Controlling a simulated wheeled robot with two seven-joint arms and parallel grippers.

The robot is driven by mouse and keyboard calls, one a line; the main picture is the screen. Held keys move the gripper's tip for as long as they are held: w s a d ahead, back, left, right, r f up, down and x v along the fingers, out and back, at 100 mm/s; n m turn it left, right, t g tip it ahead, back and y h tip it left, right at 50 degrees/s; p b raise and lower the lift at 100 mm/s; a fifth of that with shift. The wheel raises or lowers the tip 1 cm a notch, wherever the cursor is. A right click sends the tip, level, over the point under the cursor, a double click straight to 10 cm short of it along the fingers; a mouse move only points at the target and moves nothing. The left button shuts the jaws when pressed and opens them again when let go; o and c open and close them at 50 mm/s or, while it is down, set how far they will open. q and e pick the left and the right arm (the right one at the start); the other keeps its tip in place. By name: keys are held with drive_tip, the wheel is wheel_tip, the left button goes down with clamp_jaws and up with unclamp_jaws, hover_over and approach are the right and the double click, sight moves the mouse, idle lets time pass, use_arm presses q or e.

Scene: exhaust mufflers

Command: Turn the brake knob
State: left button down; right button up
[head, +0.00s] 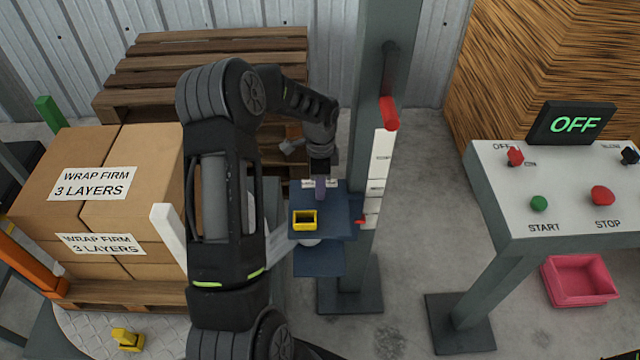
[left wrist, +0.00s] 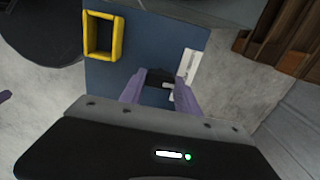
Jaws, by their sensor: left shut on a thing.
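A blue carriage (head: 320,227) sits low on the grey post, and it also shows in the left wrist view (left wrist: 105,92). My left gripper (head: 320,186) reaches down to the carriage's far part. In the left wrist view its two purple fingers (left wrist: 162,79) are shut on a small dark knob (left wrist: 157,75) on the carriage. This appears to be the brake knob. A white label strip (left wrist: 188,70) lies beside it, too small to read. In the head view the gripper hides the knob. My right gripper is not in view.
A yellow square frame (head: 304,220) stands on the carriage near the gripper. The grey post (head: 375,110) carries a red-tipped lever (head: 389,113). Wrapped-label boxes (head: 135,185) stand left. A control console (head: 565,185) with an OFF display (head: 572,124) stands right; a pink bin (head: 580,281) lies below.

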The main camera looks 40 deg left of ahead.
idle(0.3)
use_arm(q)
drive_tip(key=c, duration=0.9)
unclamp_jaws()
wheel_tip(320, 180, up, 8)
drive_tip(key=shift+f+b, duration=0.1)
drive_tip(key=shift+b, duration=0.4)
